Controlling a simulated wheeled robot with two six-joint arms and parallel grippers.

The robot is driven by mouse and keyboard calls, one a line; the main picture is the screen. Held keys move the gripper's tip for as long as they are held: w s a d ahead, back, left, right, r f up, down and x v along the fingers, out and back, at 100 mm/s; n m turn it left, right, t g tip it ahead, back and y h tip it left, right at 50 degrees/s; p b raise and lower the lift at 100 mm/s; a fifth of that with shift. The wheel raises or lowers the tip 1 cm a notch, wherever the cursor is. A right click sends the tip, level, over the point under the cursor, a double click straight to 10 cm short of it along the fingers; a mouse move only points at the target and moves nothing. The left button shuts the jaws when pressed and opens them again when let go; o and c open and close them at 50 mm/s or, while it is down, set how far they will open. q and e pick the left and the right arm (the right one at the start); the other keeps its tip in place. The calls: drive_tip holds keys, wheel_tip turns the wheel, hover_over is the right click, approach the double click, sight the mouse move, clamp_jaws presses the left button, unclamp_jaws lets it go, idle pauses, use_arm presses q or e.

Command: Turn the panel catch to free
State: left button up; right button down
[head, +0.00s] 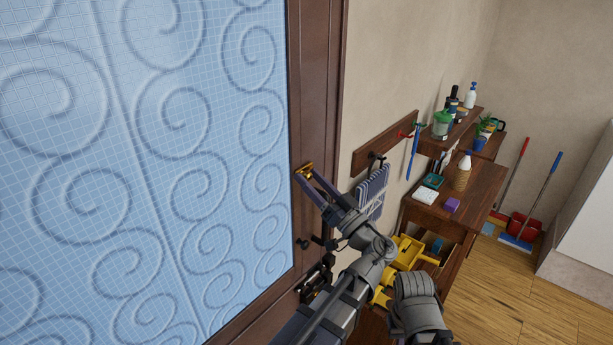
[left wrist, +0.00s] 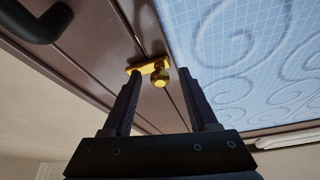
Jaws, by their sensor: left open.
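The panel catch (head: 306,168) is a small brass piece on the brown frame beside the blue patterned panel (head: 150,150). In the left wrist view the catch (left wrist: 146,69) shows as a brass bar with a rounded knob at one end. My left gripper (head: 305,175) is open at the catch. In the left wrist view its two dark fingers (left wrist: 160,80) stand on either side of the knob, with a gap visible around it. Whether a fingertip touches the brass cannot be told. My right gripper is not in view.
A dark handle (left wrist: 38,22) is on the frame. Right of the frame are a wall rail (head: 385,143) with a hanging striped cloth (head: 371,190), a wooden desk (head: 480,190) with bottles and small items, and yellow objects (head: 408,252) below. Open wooden floor (head: 500,290) lies at right.

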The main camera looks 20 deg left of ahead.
use_arm(q)
drive_tip(key=shift+d, duration=0.2)
drive_tip(key=shift+c, duration=0.6)
drive_tip(key=shift+a, duration=0.15)
drive_tip(key=c, duration=0.3)
clamp_jaws()
